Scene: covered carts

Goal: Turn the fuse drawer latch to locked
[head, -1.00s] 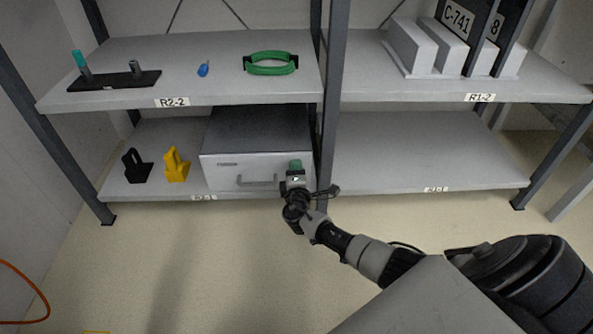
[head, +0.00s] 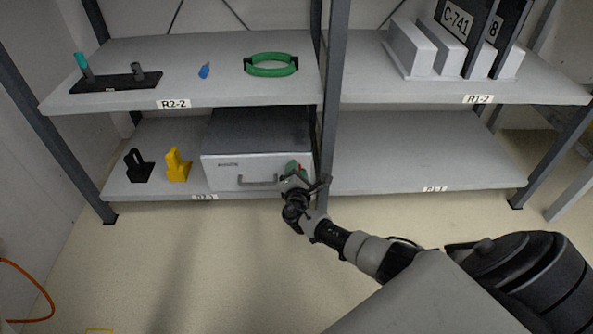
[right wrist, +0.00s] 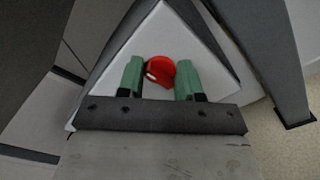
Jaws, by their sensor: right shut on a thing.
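The fuse drawer (head: 228,173) is a light grey box with a dark top and a bar handle, on the lower left shelf. Its latch (right wrist: 160,70) is a red knob with a pale mark, seen in the right wrist view. My right gripper (head: 294,170) is at the right side of the drawer front. In the right wrist view, the green fingers of my right gripper (right wrist: 159,77) sit either side of the latch and are shut on it. In the head view the fingers mostly hide the latch. My left gripper is not in view.
A dark rack post (head: 330,110) stands just right of my right gripper. A yellow stand (head: 177,165) and a black stand (head: 138,167) are left of the drawer. The lower right shelf (head: 420,155) is bare. A green ring-shaped handle (head: 271,65) lies on the shelf above.

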